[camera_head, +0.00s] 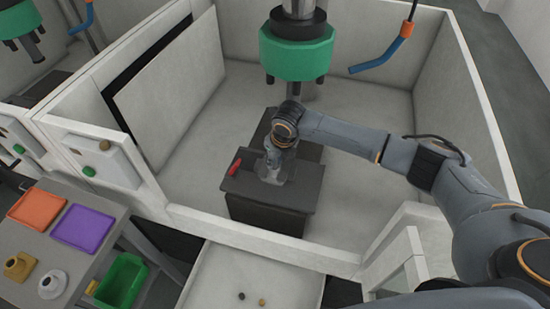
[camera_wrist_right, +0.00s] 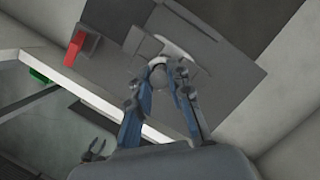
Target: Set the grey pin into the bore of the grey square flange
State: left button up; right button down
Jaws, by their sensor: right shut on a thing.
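My right gripper (camera_head: 275,175) is down at the dark block in the tank. In the right wrist view its fingers (camera_wrist_right: 163,70) are shut on a small rounded grey piece, the grey pin (camera_wrist_right: 160,77). A lighter grey plate with a pale curved rim, which looks like the grey square flange (camera_wrist_right: 188,42), lies on the block just beyond the fingertips. I cannot tell whether the pin touches the flange or sits in its bore. What looks like my left gripper (camera_wrist_right: 95,149) shows small and open at the lower left of the wrist view, outside the tank wall.
A red handle (camera_head: 234,167) stands on the dark block (camera_head: 270,209). A green tool head (camera_head: 293,47) hangs above, and a blue hose (camera_head: 382,58) hangs at right. White tank walls (camera_head: 260,240) surround the block. Trays and a green bin (camera_head: 121,283) stand at left.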

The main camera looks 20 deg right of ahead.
dwell(0.3)
jog(key=c, duration=1.2)
grip_release()
jog(key=shift+o, duration=0.5)
jog(key=o, duration=0.4)
jog(key=shift+r+p, duration=3.4)
jog(key=shift+r, duration=0.1)
